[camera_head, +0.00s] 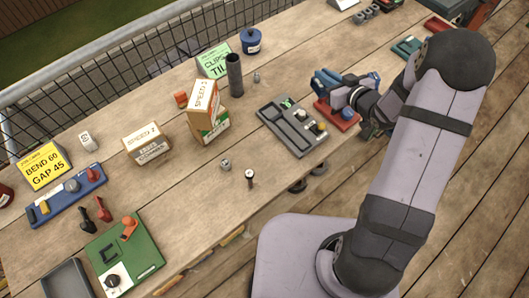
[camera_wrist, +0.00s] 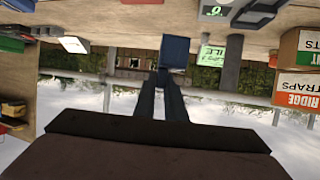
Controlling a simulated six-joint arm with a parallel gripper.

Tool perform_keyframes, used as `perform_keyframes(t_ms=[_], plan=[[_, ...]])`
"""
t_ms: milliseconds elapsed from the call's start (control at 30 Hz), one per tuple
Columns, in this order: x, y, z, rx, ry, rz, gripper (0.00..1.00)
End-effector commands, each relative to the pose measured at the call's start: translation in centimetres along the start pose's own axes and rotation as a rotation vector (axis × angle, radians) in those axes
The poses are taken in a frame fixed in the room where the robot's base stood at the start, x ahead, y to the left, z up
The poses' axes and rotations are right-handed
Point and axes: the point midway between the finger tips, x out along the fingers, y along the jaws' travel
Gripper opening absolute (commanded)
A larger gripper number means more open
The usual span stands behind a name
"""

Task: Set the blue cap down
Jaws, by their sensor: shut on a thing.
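My gripper (camera_wrist: 168,90) is shut on the blue cap (camera_wrist: 174,52), which shows as a square blue shape at the fingertips in the wrist view. In the head view my gripper (camera_head: 340,93) reaches in from the right over the bench. Blue shows around its fingers there, but the cap's outline is hard to separate. A red tray (camera_head: 347,118) lies just below and beside the gripper, partly hidden by it. I cannot tell whether the cap touches anything.
A grey tray (camera_head: 296,139) with small parts lies left of the gripper. A dark upright tube (camera_head: 234,75), a green sign (camera_head: 213,61) and a blue lidded pot (camera_head: 251,41) stand behind. Boxes (camera_head: 203,102) stand farther left. The bench's front middle is mostly clear.

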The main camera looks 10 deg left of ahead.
Motion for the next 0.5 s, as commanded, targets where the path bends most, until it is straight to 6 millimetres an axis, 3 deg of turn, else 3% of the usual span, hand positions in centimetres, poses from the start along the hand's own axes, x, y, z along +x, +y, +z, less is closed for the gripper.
perform_keyframes(t_ms=[100,300,500], plan=[[-0.4,-5.8,1.8,-0.068,-0.002,-0.173,0.0],[-2.8,-14.9,4.0,-0.174,-0.002,-0.423,0.0],[-5.6,-21.2,4.6,-0.251,0.0,-0.594,0.0]])
